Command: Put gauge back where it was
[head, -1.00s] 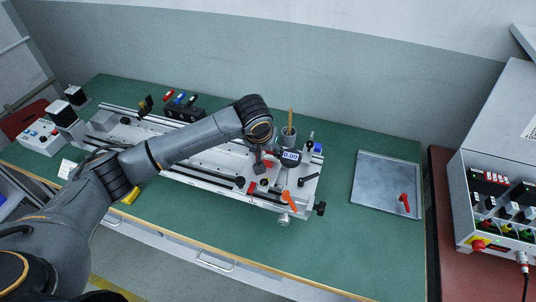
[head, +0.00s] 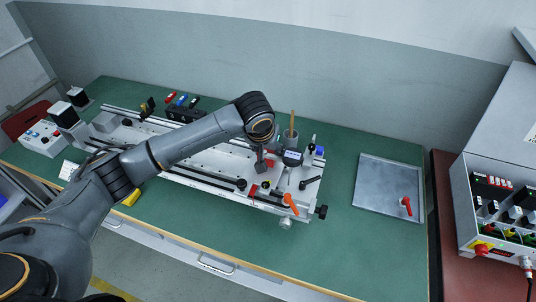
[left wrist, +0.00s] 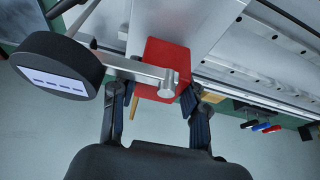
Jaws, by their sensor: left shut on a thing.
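The gauge (head: 292,157) is a round dark dial with a lit display, above the right end of the silver rail fixture (head: 210,175). In the left wrist view, the gauge (left wrist: 58,66) shows dashes on its display at left. A metal bar runs from it to a red block (left wrist: 163,62), and they appear joined. My left gripper (head: 266,166) is beside the gauge, on its left. In the left wrist view, my left gripper (left wrist: 157,92) has its fingers on both sides of the red block. Whether the gauge rests on the fixture is unclear. My right gripper is out of view.
A cup with a wooden stick (head: 290,135) stands behind the gauge. An orange lever (head: 290,204) and black knobs are close in front. A grey plate (head: 388,186) with a red handle lies at right on the green table (head: 350,250). Open table separates plate and fixture.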

